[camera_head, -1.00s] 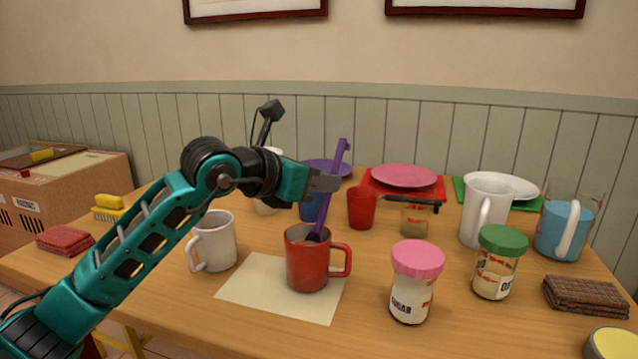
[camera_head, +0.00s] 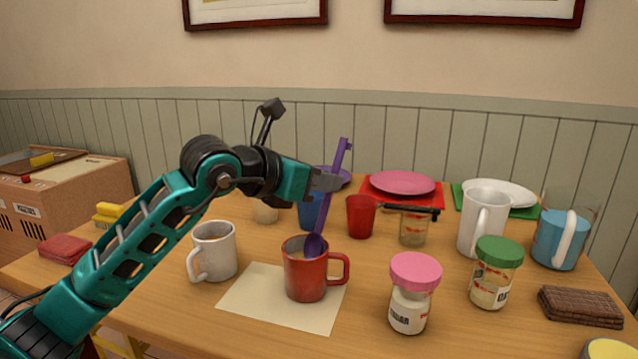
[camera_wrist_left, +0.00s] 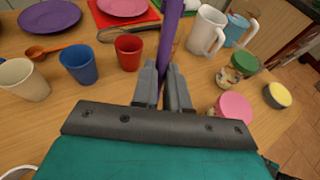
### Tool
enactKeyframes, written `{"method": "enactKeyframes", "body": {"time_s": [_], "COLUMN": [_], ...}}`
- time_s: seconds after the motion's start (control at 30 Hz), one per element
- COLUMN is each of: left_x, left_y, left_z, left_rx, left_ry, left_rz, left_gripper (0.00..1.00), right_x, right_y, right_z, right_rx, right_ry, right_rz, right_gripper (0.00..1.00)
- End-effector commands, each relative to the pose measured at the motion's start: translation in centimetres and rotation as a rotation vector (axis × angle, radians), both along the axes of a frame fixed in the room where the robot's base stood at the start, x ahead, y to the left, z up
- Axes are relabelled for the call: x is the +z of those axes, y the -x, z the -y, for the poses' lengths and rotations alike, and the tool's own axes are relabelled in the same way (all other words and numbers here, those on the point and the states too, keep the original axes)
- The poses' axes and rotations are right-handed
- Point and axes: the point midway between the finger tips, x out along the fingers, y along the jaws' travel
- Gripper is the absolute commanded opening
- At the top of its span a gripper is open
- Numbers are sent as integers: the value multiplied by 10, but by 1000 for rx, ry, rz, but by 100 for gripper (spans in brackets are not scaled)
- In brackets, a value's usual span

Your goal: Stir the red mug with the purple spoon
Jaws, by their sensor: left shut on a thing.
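The red mug (camera_head: 306,280) stands upright on a cream paper sheet (camera_head: 262,300), its handle to the right. The purple spoon (camera_head: 328,215) is tilted, its handle top up and to the right. Its bowl is at the mug's mouth, against the right part of the rim; how deep it reaches I cannot tell. My left gripper (camera_head: 328,182) is shut on the spoon's handle above the mug. In the left wrist view the purple handle (camera_wrist_left: 170,40) rises between the fingers (camera_wrist_left: 163,88). The red mug is hidden there. My right gripper is not in view.
A white mug (camera_head: 213,252) stands left of the red mug. A pink-lidded jar (camera_head: 411,295) and a green-lidded jar (camera_head: 494,275) stand to the right. Blue (camera_head: 309,214) and red (camera_head: 361,217) cups stand behind. A white pitcher (camera_head: 481,225) is farther right.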

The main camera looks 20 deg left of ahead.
Motion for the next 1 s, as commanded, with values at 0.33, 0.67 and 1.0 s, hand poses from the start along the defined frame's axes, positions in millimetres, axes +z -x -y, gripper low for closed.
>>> {"method": "enactKeyframes", "body": {"time_s": [0.33, 0.67, 1.0], "left_x": [30, 49, 49], "left_y": [-8, -15, -16], "left_z": [6, 10, 10], "left_rx": [0, 1, 1], "left_ry": [1, 0, 0], "left_rz": [1, 0, 0], "left_gripper": [0, 0, 0], "right_x": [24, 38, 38], "right_y": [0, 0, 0], "right_z": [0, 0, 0], "right_rx": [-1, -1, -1], "right_ry": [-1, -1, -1], "right_rz": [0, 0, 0], "right_gripper": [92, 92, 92]}}
